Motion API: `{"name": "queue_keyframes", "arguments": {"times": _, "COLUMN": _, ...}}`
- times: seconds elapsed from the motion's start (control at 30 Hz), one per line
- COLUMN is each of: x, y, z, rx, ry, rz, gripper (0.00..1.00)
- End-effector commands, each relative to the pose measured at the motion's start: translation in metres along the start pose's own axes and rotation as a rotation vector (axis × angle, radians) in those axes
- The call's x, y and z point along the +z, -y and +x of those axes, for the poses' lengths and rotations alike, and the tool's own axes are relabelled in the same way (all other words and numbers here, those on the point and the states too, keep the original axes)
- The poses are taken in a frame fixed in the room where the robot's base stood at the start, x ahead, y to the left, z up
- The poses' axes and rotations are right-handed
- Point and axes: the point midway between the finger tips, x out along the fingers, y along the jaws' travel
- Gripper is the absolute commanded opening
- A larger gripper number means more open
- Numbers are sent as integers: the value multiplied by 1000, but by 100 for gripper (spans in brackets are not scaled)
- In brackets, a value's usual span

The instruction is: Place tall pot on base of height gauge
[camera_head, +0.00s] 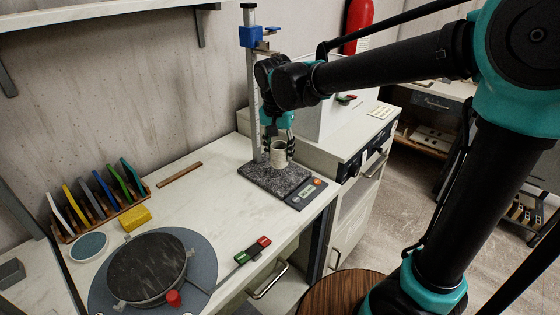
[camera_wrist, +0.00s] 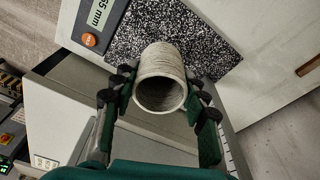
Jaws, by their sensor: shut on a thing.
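The tall pot (camera_head: 278,154) is a pale grey, ribbed, open cylinder. It is upright in my gripper (camera_head: 278,146), whose two fingers close on its sides. In the wrist view, the pot (camera_wrist: 161,80) sits between the fingers of my gripper (camera_wrist: 160,95), and I look down into its open mouth. The height gauge has a speckled dark granite base (camera_head: 262,182), a vertical metal column (camera_head: 253,95) and a blue slider (camera_head: 257,37). The pot is over the granite base, which also shows in the wrist view (camera_wrist: 205,45). I cannot tell whether its bottom touches the base.
A digital readout (camera_head: 308,193) is at the base's right side. A white box (camera_head: 335,110) stands behind on the right. A round turntable (camera_head: 147,267), a yellow block (camera_head: 136,218) and a rack of coloured tools (camera_head: 100,205) are at left. The bench between is mostly clear.

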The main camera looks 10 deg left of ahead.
Motion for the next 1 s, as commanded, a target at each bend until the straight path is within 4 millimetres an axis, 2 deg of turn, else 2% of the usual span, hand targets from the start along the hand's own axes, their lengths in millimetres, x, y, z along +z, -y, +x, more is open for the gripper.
{"name": "queue_keyframes", "arguments": {"times": 0.17, "x": 2, "y": 0, "z": 14, "rx": 0, "ry": 0, "rz": 0, "gripper": 14}}
{"name": "queue_keyframes", "arguments": {"times": 0.33, "x": 6, "y": 0, "z": 38, "rx": 0, "ry": 0, "rz": 0, "gripper": 14}}
{"name": "queue_keyframes", "arguments": {"times": 0.4, "x": 0, "y": 0, "z": 42, "rx": 0, "ry": 0, "rz": 1, "gripper": 14}}
{"name": "queue_keyframes", "arguments": {"times": 0.8, "x": 0, "y": 0, "z": 47, "rx": 0, "ry": 0, "rz": 0, "gripper": 14}}
{"name": "queue_keyframes", "arguments": {"times": 0.83, "x": 0, "y": 0, "z": 47, "rx": 0, "ry": 0, "rz": 0, "gripper": 45}}
{"name": "queue_keyframes", "arguments": {"times": 1.0, "x": 0, "y": 0, "z": 47, "rx": 0, "ry": 0, "rz": 0, "gripper": 65}}
